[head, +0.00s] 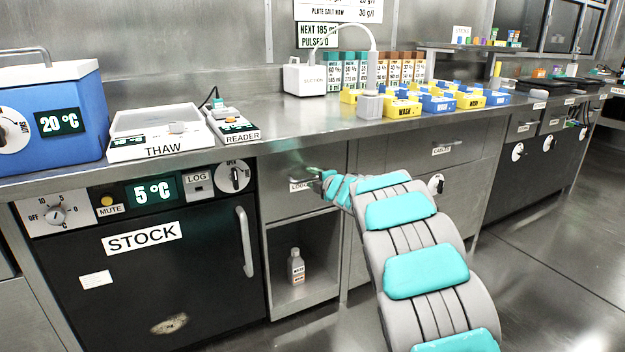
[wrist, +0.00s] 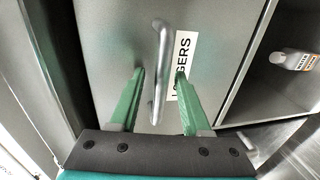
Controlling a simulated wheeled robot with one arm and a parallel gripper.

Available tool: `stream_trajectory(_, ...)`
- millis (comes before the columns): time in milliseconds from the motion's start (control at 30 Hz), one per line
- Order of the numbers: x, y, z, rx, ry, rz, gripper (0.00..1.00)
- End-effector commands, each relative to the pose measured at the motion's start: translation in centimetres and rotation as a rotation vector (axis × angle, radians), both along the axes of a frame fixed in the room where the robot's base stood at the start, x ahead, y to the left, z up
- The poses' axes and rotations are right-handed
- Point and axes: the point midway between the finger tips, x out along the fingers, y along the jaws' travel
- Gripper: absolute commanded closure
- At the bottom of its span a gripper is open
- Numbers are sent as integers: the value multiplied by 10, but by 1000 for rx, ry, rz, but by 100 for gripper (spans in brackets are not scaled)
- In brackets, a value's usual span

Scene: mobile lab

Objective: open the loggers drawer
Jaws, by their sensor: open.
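The loggers drawer (head: 280,172) is a steel drawer front under the bench, right of the black STOCK unit. It looks shut. Its label (wrist: 185,66) reads LOGGERS and is partly covered by a finger in the wrist view. The drawer's bar handle (wrist: 158,70) stands out from the front. My gripper (wrist: 158,90) is open, with a green finger on each side of the handle; whether either touches it I cannot tell. In the head view my gripper (head: 316,173) is at the drawer front, small and partly hidden by my arm.
Below the drawer is an open shelf (head: 300,300) with a white bottle (head: 296,266). The STOCK unit (head: 150,262) with its upright handle (head: 245,242) stands to the left. The CABLES drawer (head: 452,144) is to the right. The bench top (head: 275,122) overhangs above. The floor at right is clear.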

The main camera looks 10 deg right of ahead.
Motion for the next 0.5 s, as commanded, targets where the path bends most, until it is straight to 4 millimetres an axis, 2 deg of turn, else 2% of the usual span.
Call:
stream_trajectory(67, 0, 0, 0, 0, 0, 0, 53)
stream_trajectory(500, 0, 0, -1, 0, 1, 0, 100)
